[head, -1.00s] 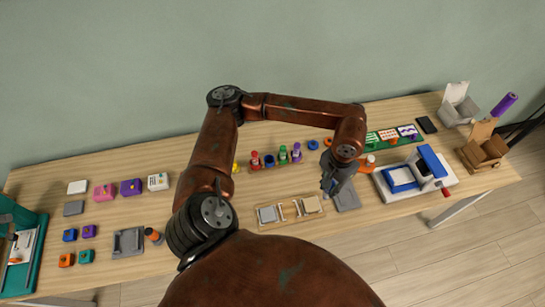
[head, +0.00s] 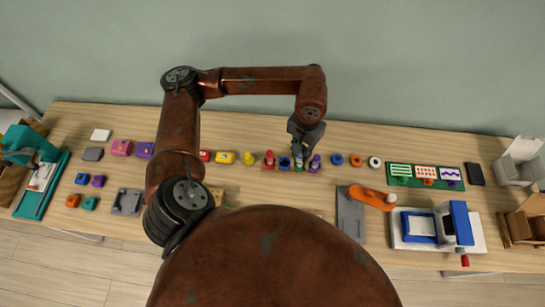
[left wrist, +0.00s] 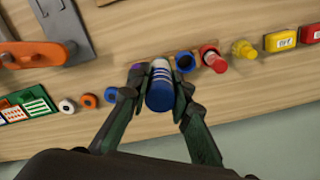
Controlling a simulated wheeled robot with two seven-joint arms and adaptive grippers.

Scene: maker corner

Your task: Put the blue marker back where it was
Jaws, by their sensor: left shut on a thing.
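My left gripper (head: 302,150) is shut on the blue marker (left wrist: 160,88), which shows end-on with pale bands in the left wrist view. It is above the marker rack (head: 270,169). The rack holds a red marker (head: 269,157) at the left and a purple marker (head: 315,163) at the right. Between them is an empty blue holder (head: 284,162), also open and dark inside in the left wrist view (left wrist: 184,62). The gripper is just right of this holder, toward the purple marker. The green marker's place is hidden behind the gripper and blue marker. My right gripper is not in view.
A yellow item (head: 248,158) stands left of the rack. Blue, orange and white rings lie to its right, the nearest being blue (head: 337,160). A grey plate (head: 350,215) and an orange tool (head: 373,197) lie nearer the front.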

